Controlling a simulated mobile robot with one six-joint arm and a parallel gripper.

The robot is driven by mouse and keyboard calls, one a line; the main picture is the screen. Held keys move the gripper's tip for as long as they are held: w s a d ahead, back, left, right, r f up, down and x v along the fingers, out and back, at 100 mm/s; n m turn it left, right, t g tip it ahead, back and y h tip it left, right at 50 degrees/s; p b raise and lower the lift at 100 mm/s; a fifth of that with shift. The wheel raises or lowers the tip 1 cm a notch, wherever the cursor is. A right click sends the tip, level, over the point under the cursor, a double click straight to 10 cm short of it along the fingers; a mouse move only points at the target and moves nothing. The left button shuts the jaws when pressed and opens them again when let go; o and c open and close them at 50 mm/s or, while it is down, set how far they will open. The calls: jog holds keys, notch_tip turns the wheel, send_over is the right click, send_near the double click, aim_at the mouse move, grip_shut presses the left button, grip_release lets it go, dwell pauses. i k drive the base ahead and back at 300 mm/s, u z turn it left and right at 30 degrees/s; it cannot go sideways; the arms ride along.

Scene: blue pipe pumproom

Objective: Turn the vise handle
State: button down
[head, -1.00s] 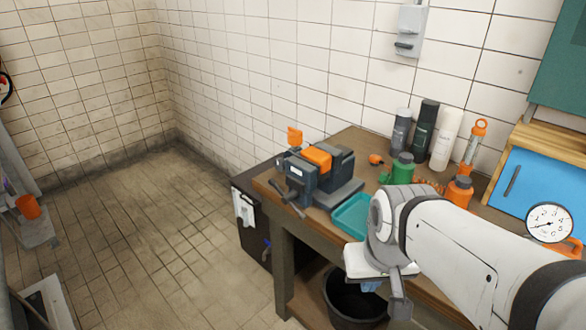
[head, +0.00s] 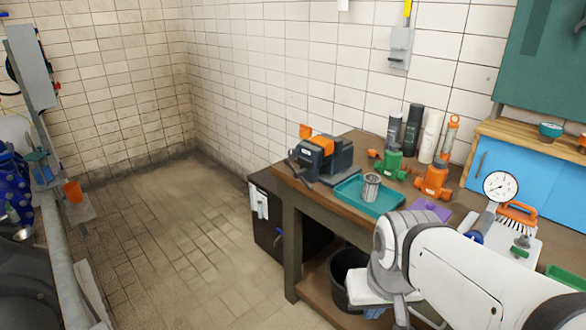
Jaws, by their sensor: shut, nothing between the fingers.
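A dark grey vise (head: 335,160) with orange parts on top stands at the left end of the wooden workbench. Its handle (head: 296,174) is a thin dark bar on the vise's left end, facing the open floor; it is small and its exact angle is hard to tell. My white arm comes in from the lower right and bends in front of the bench. The end of my arm is out of sight, so my gripper does not show. The visible part of my arm is apart from the vise and its handle.
A teal tray (head: 352,191) with a metal can (head: 371,187) lies right of the vise. Bottles (head: 413,130), a green valve (head: 392,163) and an orange valve (head: 435,181) stand behind. A black bucket (head: 347,273) is below. The tiled floor left of the bench is clear.

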aim_at(299, 173)
jog(key=u, duration=0.15)
jog(key=i, duration=1)
